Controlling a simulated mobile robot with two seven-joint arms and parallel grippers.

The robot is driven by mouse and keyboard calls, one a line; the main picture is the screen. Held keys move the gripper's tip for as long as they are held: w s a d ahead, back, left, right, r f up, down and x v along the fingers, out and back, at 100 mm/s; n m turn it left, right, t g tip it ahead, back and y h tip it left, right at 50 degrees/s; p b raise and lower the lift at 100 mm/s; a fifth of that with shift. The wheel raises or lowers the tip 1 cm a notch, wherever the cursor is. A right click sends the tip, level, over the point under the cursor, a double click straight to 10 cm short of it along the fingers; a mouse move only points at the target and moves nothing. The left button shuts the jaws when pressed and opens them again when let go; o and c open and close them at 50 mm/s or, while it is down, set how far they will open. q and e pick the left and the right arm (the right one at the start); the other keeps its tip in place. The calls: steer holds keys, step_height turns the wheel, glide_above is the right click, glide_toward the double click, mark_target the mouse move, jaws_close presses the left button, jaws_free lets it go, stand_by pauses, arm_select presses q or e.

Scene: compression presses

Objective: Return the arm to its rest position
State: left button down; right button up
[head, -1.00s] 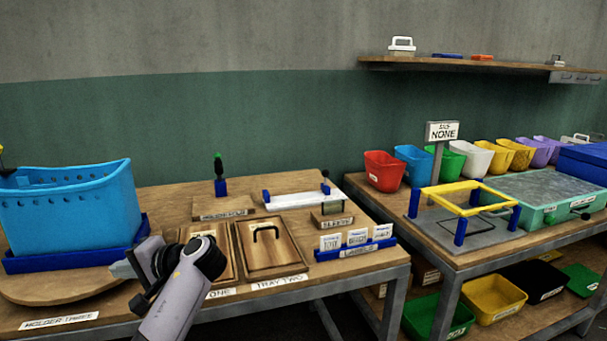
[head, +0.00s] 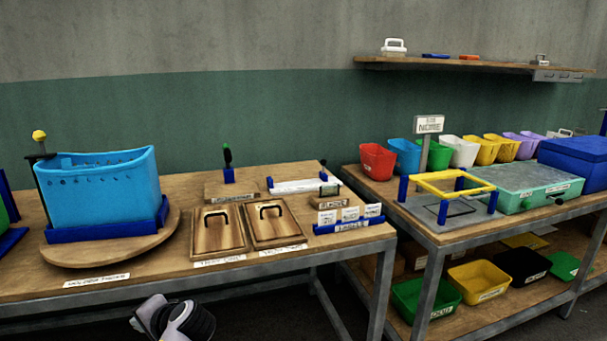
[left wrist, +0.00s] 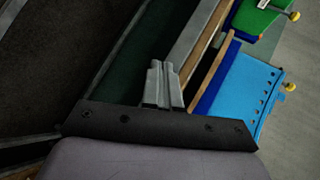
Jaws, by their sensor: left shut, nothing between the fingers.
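My left arm shows at the bottom of the head view, below the front edge of the left table (head: 200,286). Its fingertips are hidden in that view. In the left wrist view my left gripper (left wrist: 163,82) has its two grey fingers together, with nothing between them. That view shows the table edge, the blue basket (left wrist: 255,88) and a green basket (left wrist: 262,14) off to the upper right, apart from the fingers. My right gripper is not in view.
The blue basket (head: 100,190) stands in a blue holder on a round wooden board (head: 70,252). Two lidded wooden trays (head: 218,230) lie beside it. A second table (head: 480,240) on the right holds a yellow-topped frame (head: 455,184) and several coloured bins. A wall shelf (head: 450,65) hangs above.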

arm_select(q)
steer(key=s+d+f+m+t+h+p, duration=0.1)
steer(key=s+d+f+h, duration=0.2)
steer(key=s+f, duration=0.3)
steer(key=s+d+f+t+h, duration=0.1)
steer(key=s+d+f+h, duration=0.3)
steer(key=f, duration=0.5)
steer(key=s+d+n+t+h, duration=0.1)
steer(key=s+d+h, duration=0.1)
steer(key=s, duration=0.7)
steer(key=s+d+r+n+t+h+p, duration=0.1)
steer(key=s+d+n+h, duration=0.1)
steer(key=s, duration=0.7)
steer(key=shift+d+r+t+h, duration=0.15)
steer(key=shift+d+t+h, duration=0.25)
steer(key=shift+d+h, duration=0.5)
